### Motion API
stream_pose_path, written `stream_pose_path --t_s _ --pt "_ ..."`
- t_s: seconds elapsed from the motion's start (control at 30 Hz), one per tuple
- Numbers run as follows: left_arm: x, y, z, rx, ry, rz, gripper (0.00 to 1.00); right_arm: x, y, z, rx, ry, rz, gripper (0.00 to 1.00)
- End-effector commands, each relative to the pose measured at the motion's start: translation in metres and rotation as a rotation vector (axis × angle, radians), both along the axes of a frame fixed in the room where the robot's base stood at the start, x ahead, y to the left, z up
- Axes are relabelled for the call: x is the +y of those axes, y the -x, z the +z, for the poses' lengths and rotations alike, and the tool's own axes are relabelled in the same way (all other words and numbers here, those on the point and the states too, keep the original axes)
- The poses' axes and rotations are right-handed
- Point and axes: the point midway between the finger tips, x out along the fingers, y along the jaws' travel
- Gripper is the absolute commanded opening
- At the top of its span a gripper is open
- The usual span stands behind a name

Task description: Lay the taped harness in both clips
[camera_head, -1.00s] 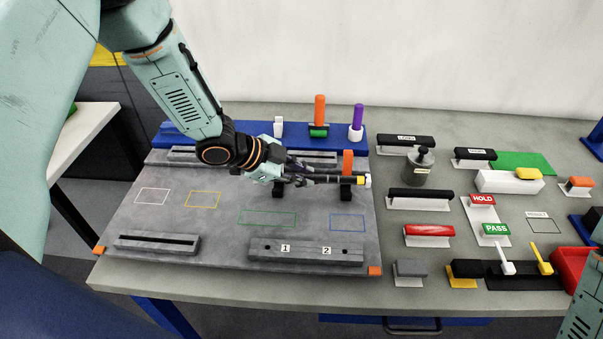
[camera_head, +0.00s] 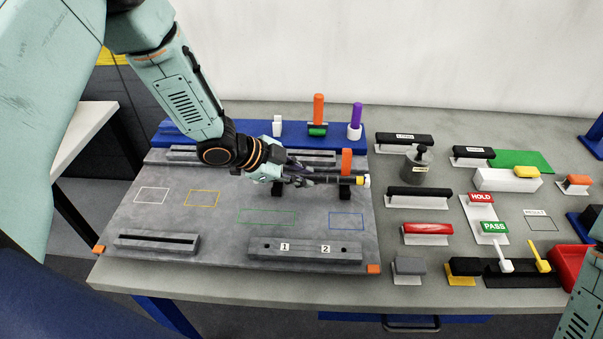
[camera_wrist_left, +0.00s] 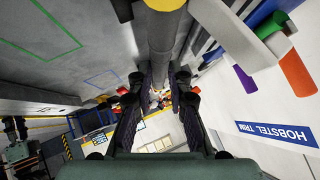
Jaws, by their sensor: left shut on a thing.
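The taped harness is a dark rod (camera_head: 326,180) with a yellow band and a white end at its right. It lies along the two black clips on the grey board. The right clip (camera_head: 345,190) has an orange upright part behind it; the left clip (camera_head: 277,189) is partly hidden by my gripper. My left gripper (camera_head: 297,178) is shut on the harness between the clips. In the left wrist view the harness (camera_wrist_left: 163,40) runs between the fingers of my left gripper (camera_wrist_left: 157,88). Whether the harness is fully seated in either clip cannot be told. My right gripper is out of view.
The grey board (camera_head: 225,225) carries coloured outlines, a slotted block (camera_head: 156,243) and a block marked 1 and 2 (camera_head: 305,252). A blue rack (camera_head: 240,130) with orange and purple handles stands behind. Several tools and HOLD and PASS labels lie at the right.

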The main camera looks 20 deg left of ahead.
Motion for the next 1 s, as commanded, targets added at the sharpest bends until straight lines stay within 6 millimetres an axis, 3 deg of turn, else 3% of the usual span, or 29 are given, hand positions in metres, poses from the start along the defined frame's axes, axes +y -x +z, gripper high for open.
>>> stream_pose_path --t_s 0.9,0.93,1.0 --pt "0.0 0.0 -0.02 -0.001 0.0 -0.001 0.0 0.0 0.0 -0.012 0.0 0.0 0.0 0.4" --pt "0.0 0.0 -0.019 -0.001 0.0 0.0 0.2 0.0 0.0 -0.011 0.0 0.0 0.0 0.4" --pt "0.0 0.0 -0.019 -0.001 0.0 0.0 0.26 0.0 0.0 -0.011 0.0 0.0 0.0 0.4"
